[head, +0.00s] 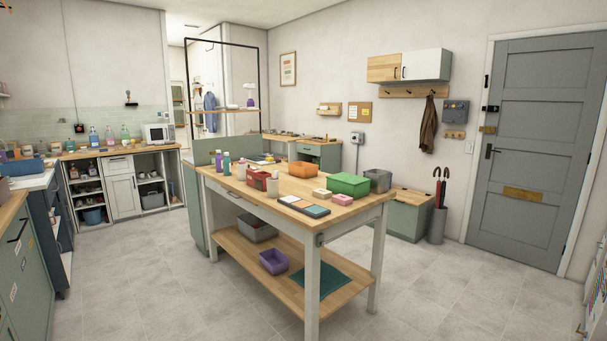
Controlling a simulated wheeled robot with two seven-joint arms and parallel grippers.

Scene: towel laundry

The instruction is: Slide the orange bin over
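An orange bin (303,169) stands on the wooden top of the work table (330,210), toward its far side. It looks low and rounded at the corners. A green box (348,184) stands to its right and nearer. Neither of my grippers shows in the head view, and nothing touches the orange bin from my side.
A grey bin (378,180), a red caddy (257,179) and small sponge-like blocks (342,199) share the tabletop. The lower shelf (236,246) holds a purple bin (273,261) and a grey bin (256,228). The tiled floor (150,285) around the table is open.

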